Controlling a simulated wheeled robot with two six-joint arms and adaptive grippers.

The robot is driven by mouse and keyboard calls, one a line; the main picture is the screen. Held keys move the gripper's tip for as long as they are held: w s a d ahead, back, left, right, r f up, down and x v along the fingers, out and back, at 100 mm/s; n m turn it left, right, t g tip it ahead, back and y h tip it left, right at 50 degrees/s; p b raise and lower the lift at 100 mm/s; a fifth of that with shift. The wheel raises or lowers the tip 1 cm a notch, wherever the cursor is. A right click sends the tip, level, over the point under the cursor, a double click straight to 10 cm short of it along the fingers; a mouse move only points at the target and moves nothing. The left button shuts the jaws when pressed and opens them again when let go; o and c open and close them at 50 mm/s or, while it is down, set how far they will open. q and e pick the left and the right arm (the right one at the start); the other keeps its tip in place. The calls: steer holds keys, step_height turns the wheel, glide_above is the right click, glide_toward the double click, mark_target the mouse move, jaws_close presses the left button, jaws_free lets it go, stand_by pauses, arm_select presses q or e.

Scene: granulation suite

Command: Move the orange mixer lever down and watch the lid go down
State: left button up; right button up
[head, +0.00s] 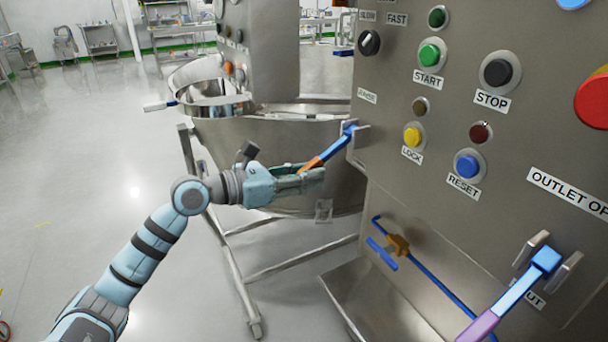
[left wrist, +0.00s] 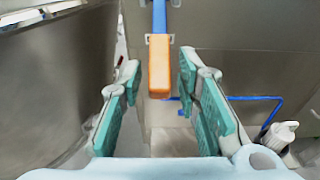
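The orange mixer lever is a blue bar (head: 334,147) with an orange grip (head: 311,164), on the left edge of the steel control panel (head: 385,150). It slants down to the left. My left gripper (head: 312,174) is at the orange grip. In the left wrist view the orange grip (left wrist: 159,68) lies between the two open, green-padded fingers (left wrist: 160,80), with gaps on both sides. The steel mixer bowl (head: 265,145) stands behind the gripper. I cannot make out a separate lid for certain. My right gripper is not in view.
A second lever with a purple grip (head: 478,327) sits at the panel's lower right. Buttons, including START (head: 429,54) and a large red one (head: 595,100), cover the panel. A blue pipe (head: 430,285) runs below. Open floor (head: 80,180) lies left.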

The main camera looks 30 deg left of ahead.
arm_select(q)
steer(key=shift+a+r, duration=0.1)
steer(key=shift+r, duration=0.15)
step_height(320, 180, up, 10)
steer(key=shift+f, duration=0.25)
stand_by(4.1)
